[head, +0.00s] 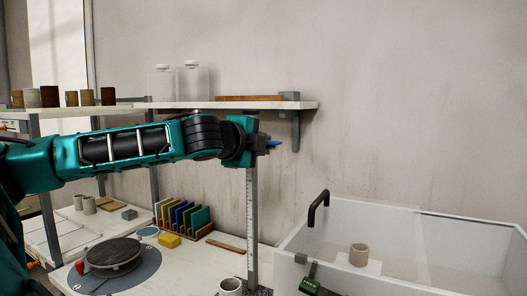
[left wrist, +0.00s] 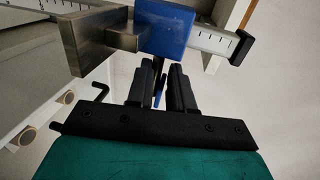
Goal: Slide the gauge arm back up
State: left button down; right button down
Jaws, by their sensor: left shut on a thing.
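A shelf (head: 225,105) with glass jars is just behind and above my left arm.

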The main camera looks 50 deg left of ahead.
pick_arm(q)
jog(key=shift+r, duration=0.1)
jog(key=c, duration=1.2)
grip_release()
jog(key=shift+o, duration=0.2)
jog(key=shift+s, duration=0.1)
jog(key=b+v, duration=0.2)
jog(key=v, duration=1)
jog(key=shift+s, duration=0.3)
jog(key=shift+d, duration=0.1)
